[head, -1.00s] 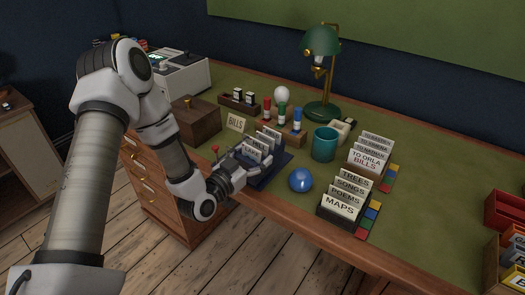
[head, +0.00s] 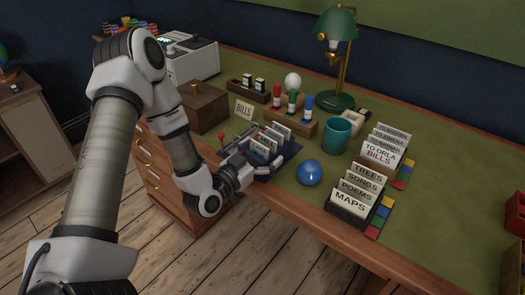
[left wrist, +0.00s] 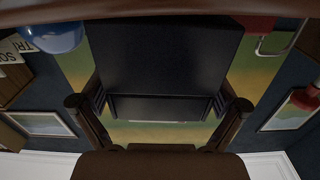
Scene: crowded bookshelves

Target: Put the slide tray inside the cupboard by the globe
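The slide tray (head: 290,152) is dark blue-black and holds several upright pale cards. It sits at the desk's near edge, between the red-knobbed thing and the blue ball. My left gripper (head: 250,171) is at its near side. In the left wrist view the fingers (left wrist: 160,106) stand wide apart, one on each side of a dark block that appears to be part of the tray; whether they press on it is unclear. The cupboard (head: 32,128) stands at the far left, with the globe (head: 5,68) on top, cut by the picture edge. My right gripper is out of view.
The blue ball (head: 309,172) lies just right of the tray. Open wooden floor (head: 60,225) separates desk and cupboard.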

